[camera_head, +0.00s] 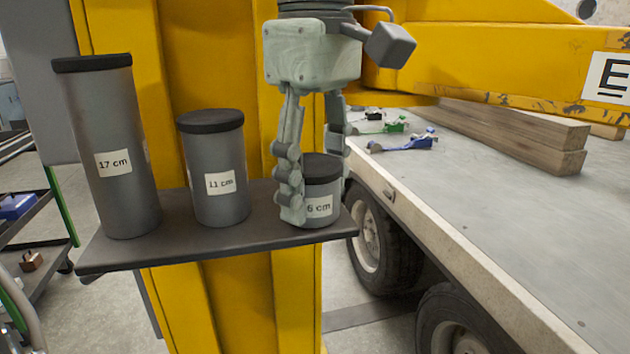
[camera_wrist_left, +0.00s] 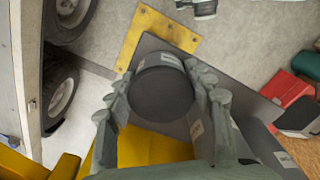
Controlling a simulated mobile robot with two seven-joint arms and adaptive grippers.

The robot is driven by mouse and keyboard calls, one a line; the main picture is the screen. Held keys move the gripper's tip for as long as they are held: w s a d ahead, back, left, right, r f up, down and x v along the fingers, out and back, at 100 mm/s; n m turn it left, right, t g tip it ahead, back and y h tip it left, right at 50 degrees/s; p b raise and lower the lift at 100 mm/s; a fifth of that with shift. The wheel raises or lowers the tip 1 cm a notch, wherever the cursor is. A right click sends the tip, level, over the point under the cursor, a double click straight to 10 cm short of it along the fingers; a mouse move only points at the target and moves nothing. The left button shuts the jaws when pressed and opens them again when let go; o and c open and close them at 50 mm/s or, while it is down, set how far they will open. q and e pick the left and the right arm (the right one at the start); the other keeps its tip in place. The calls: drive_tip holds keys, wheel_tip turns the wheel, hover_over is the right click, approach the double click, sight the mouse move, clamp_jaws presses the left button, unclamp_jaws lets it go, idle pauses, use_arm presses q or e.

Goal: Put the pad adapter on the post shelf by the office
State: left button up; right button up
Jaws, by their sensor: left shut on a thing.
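A short grey cylinder with a black top and a "6 cm" label, a pad adapter (camera_head: 322,188), stands upright at the right end of the dark post shelf (camera_head: 180,248). It seems to rest on the shelf. My left gripper (camera_head: 312,196) comes from above and is shut on it, one finger on each side. In the left wrist view its round black top (camera_wrist_left: 160,94) sits between the fingers. An "11 cm" adapter (camera_head: 215,165) stands mid-shelf and a "17 cm" adapter (camera_head: 108,145) at the left end. My right gripper is not in view.
The shelf is fixed to a yellow post (camera_head: 215,60). A yellow beam (camera_head: 480,55) runs right, above a flatbed trailer (camera_head: 510,220) with wooden planks (camera_head: 515,135) and small blue and green tools (camera_head: 403,144). A cart (camera_head: 35,215) stands at left.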

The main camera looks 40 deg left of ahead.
sight(316, 164)
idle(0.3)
use_arm(q)
drive_tip(key=o, duration=1.4)
drive_tip(key=shift+o, duration=1.2)
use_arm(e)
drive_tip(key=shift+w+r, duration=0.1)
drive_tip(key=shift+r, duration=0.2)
use_arm(q)
wheel_tip(316, 164, up, 11)
drive_tip(key=shift+r+p, duration=0.2)
drive_tip(key=shift+p, duration=0.35)
drive_tip(key=shift+r, duration=0.4)
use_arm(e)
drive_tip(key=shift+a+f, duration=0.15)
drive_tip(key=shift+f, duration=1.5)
